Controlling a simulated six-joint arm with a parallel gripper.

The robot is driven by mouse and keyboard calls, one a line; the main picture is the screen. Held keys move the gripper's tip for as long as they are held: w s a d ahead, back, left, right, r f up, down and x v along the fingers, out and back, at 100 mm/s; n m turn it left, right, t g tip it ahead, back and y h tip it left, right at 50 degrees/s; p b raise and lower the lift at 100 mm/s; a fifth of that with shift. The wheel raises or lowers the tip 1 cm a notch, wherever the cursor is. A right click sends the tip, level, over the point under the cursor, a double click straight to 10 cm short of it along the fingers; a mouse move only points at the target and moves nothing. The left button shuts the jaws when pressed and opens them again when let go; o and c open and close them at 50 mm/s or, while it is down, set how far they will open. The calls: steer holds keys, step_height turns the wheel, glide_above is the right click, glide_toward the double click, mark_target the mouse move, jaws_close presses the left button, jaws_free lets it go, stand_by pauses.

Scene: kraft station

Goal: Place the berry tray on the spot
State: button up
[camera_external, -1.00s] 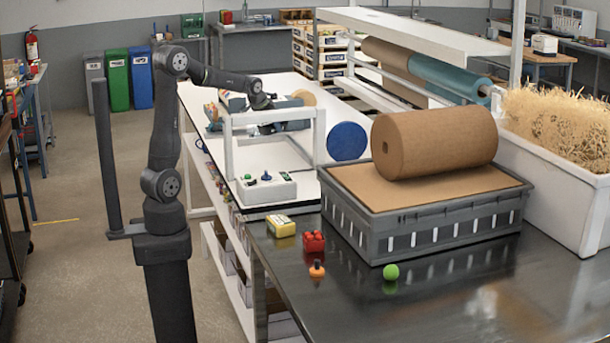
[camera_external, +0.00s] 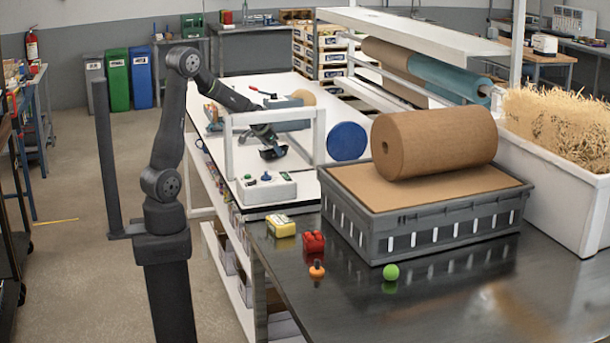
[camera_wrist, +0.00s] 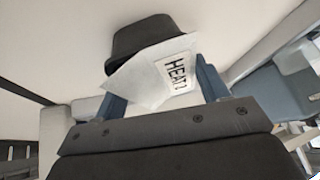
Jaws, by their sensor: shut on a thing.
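A small black tray (camera_external: 273,153), which I take for the berry tray, is at the end of my arm, low over the white bench by the white frame. My gripper (camera_wrist: 160,88) is shut on the tray. In the wrist view, the black tray (camera_wrist: 143,38) shows beyond the fingers, with a white sheet marked with black "HEAT" lettering (camera_wrist: 178,73) in front of it. No berries can be made out, and I cannot tell whether the tray touches the bench. No marked spot can be made out.
The white frame (camera_external: 229,153) stands around the arm's end. A white control box (camera_external: 266,188) with green and blue knobs sits in front. A blue disc (camera_external: 347,141) stands to the right. A red-handled tool (camera_external: 262,91) and a tan roll (camera_external: 303,97) lie behind.

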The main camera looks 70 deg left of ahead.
steer(key=shift+f, duration=0.1)
steer(key=o, duration=1.1)
steer(key=v, duration=1.2)
steer(key=x, duration=1.2)
